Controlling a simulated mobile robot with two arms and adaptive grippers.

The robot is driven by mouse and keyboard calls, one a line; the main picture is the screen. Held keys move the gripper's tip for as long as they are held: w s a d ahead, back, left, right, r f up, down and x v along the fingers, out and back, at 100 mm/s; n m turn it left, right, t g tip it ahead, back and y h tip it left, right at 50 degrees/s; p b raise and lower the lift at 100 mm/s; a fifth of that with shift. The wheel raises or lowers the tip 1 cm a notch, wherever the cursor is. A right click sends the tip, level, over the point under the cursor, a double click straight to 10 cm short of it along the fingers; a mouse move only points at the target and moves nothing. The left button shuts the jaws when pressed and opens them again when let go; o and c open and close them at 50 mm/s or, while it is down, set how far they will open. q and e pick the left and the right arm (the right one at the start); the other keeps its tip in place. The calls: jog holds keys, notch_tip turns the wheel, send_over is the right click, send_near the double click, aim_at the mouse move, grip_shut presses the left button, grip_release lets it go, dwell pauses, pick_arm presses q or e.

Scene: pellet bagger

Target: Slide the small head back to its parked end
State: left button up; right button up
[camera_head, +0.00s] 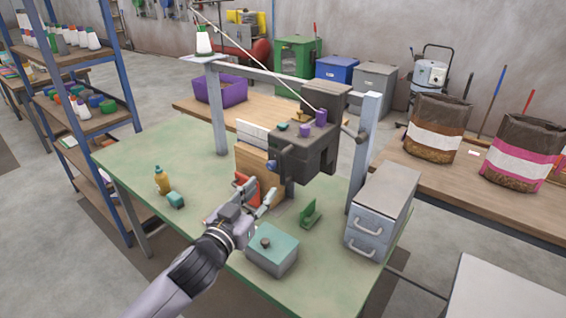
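The dark grey small head (306,158), with purple knobs on top, hangs on a grey crossbeam (262,76) near its right post (364,150). A thread runs down to it from a white cone (204,42) on the beam's left end. My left gripper (260,194) is low over the green table, in front of and below the head and apart from it. Its fingers look spread, with nothing clearly between them. It overlaps a red piece (243,184) in the picture; I cannot tell whether they touch. My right gripper is not in view.
Brown and white boards (252,150) stand upright left of the head. On the green table (135,160) are a grey box with teal lid (272,252), a green bracket (310,213), a drawer cabinet (382,210) and an amber bottle (161,181). The table's left part is mostly clear.

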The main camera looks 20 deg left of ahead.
aim_at(281, 168)
pick_arm(q)
jog(key=w+p, duration=0.1)
jog(key=w, duration=0.3)
jog(key=w+d, duration=0.1)
jog(key=w, duration=0.3)
jog(key=w+d+p, duration=0.1)
jog(key=w, duration=0.3)
jog(key=shift+p, duration=0.3)
jog(key=shift+c, duration=0.4)
grip_shut()
